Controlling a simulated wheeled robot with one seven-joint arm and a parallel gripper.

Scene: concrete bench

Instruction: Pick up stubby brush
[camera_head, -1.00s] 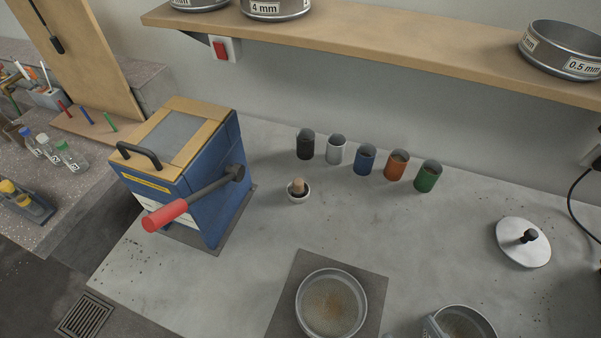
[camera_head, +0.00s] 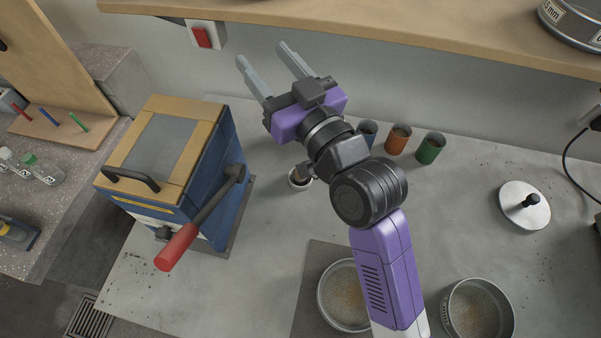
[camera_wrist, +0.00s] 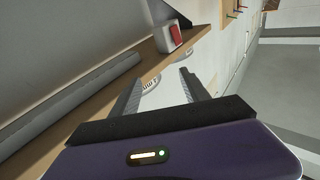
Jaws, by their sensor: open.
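A small white cup (camera_head: 297,184) stands on the bench right of the blue box. The stubby brush, seen in it earlier as a short, rounded wooden handle, is now hidden behind my arm in the head view. My gripper (camera_head: 262,55) is open and empty, raised high in front of the wall, above and away from the cup. Its two grey fingers point up and left. In the wrist view my gripper (camera_wrist: 162,78) shows both fingers apart with nothing between them; the brush is not in that view.
The blue box (camera_head: 225,170) has a red-handled lever (camera_head: 178,247) sticking out to the front. Blue, orange (camera_head: 398,138) and green (camera_head: 431,148) cups stand at the back. A wooden shelf (camera_head: 400,40) overhangs the wall.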

